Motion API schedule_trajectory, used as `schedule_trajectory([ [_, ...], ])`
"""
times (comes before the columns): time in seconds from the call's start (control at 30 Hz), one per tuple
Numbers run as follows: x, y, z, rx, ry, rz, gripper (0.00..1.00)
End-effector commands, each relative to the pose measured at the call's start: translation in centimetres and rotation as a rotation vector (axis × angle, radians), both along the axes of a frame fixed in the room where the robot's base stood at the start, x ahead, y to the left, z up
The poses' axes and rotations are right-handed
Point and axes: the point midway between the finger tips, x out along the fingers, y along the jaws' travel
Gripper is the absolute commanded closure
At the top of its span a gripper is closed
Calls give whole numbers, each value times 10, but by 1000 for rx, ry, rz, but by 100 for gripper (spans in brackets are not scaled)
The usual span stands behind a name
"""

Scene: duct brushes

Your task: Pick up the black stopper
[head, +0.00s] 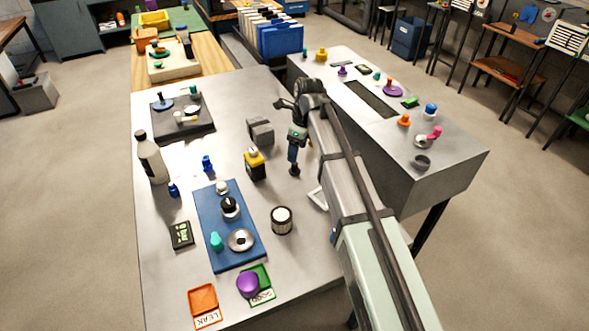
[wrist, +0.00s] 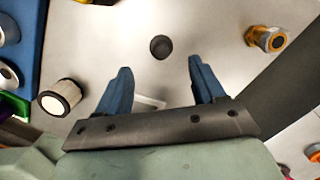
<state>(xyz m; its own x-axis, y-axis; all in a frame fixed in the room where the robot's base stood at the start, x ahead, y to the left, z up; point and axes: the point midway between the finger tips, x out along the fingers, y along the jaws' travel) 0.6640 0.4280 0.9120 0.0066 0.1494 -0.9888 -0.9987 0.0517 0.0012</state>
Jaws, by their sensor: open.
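The black stopper (wrist: 160,47) is a small dark round piece standing alone on the grey worktop in the wrist view. In that view it lies beyond my fingertips, between the lines of the two fingers. In the head view a small dark piece just below my fingers (head: 294,170) appears to be the same stopper. My gripper (wrist: 157,68) is open, with its two blue fingers spread and nothing between them. It also shows in the head view (head: 294,158), pointing down above the table. I cannot tell the exact height gap.
A white-topped black cylinder (head: 282,220) and a yellow-topped black block (head: 254,165) stand nearby on the table. A brass-orange fitting (wrist: 267,38) is at the right in the wrist view. A blue mat (head: 230,255) with several parts lies at the front left. Worktop around the stopper is clear.

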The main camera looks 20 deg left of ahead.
Motion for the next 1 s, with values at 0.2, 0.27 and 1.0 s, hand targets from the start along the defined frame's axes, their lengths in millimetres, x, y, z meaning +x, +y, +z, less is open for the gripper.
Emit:
schedule_trajectory([
  [0.2, 0, 3, -21, 0, 0, 0, 31],
  [0.27, 0, 3, -23, 0, -1, 0, 31],
  [1.0, 1, 11, -76, 0, -2, 0, 31],
])
